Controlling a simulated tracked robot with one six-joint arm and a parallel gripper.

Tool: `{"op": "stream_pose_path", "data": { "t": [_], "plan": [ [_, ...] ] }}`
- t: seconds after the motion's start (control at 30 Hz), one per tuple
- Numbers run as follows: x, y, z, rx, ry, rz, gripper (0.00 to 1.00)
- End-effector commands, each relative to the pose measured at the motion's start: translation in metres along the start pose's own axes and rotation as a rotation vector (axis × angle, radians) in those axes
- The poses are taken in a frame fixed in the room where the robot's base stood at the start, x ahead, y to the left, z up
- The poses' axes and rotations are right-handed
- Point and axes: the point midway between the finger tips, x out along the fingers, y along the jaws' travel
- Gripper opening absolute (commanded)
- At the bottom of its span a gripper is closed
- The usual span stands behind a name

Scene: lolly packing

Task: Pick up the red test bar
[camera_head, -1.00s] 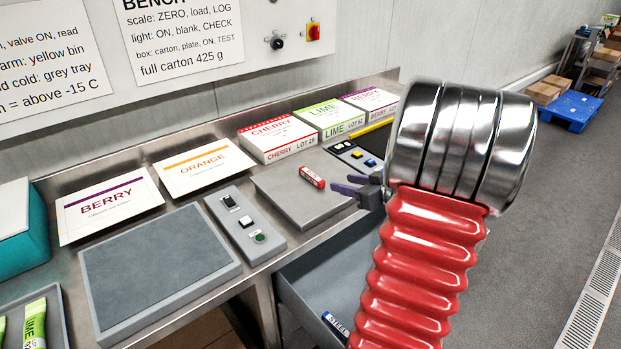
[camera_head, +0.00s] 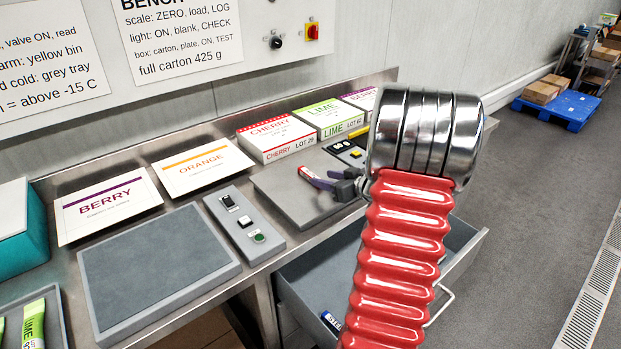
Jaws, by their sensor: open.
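The red test bar (camera_head: 308,173) lies on a grey plate (camera_head: 283,201) on the steel bench, in the middle of the view. My gripper (camera_head: 330,184) reaches in from the right, low over the plate. Its dark fingers are at the bar and hide its right part. The jaws are open; I cannot tell whether a finger touches the bar. My red ribbed arm and shiny wrist cover the bench right of the plate.
A control strip (camera_head: 243,222) with switches stands left of the plate. Cherry (camera_head: 276,137) and lime (camera_head: 329,118) cartons stand behind it. An open drawer (camera_head: 300,305) juts out below the bench. A large dark pad (camera_head: 158,257) lies at left.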

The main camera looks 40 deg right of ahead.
Motion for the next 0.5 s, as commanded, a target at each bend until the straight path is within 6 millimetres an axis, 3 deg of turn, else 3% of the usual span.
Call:
{"op": "stream_pose_path", "data": {
  "t": [0.33,0.5],
  "plan": [
    [0.002,0.0,0.0,0.0,0.0,0.0,0.41],
    [0.015,-0.002,0.001,-0.001,0.0,-0.002,0.41]
  ]
}}
